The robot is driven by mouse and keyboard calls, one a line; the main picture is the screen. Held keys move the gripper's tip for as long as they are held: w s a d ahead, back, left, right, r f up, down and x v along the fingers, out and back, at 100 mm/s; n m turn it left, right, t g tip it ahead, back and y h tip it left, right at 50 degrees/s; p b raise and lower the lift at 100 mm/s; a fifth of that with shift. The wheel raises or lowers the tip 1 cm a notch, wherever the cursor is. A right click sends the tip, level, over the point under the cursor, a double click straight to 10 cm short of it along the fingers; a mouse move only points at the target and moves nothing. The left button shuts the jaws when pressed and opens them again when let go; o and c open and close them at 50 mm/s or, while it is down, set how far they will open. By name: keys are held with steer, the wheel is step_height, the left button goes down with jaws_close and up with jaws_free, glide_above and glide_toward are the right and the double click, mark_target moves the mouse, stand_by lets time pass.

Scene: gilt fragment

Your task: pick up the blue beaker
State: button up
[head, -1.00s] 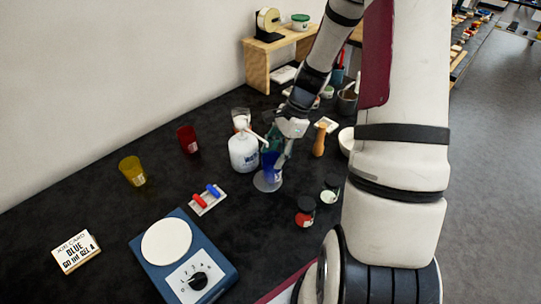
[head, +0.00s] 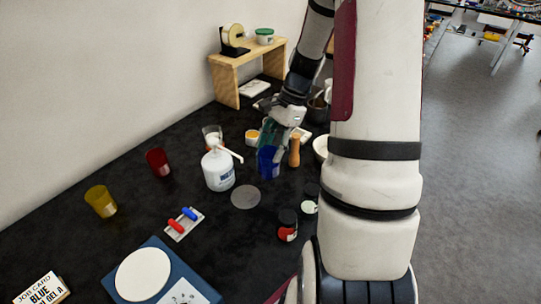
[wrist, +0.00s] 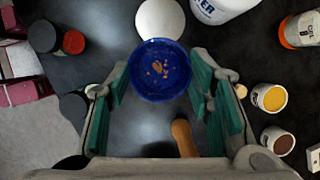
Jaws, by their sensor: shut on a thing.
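The blue beaker (head: 268,161) is held between the fingers of my gripper (head: 274,150) in the head view. In the wrist view the beaker (wrist: 161,70) shows from above, with brown bits inside, between the green-padded fingers of my gripper (wrist: 160,88). The gripper is shut on it. The round grey disc (head: 245,197) lies bare on the dark bench, in front and to the left of the beaker. The beaker appears raised off the bench, though its underside is hard to make out.
A white wash bottle (head: 219,170) stands close on the left. A wooden-handled thing (head: 294,150) is close on the right. Red (head: 158,162) and yellow (head: 101,201) beakers stand farther left. A wooden shelf (head: 250,65) is behind.

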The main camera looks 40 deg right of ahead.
step_height(320, 180, up, 9)
stand_by(0.7)
stand_by(0.3)
stand_by(0.8)
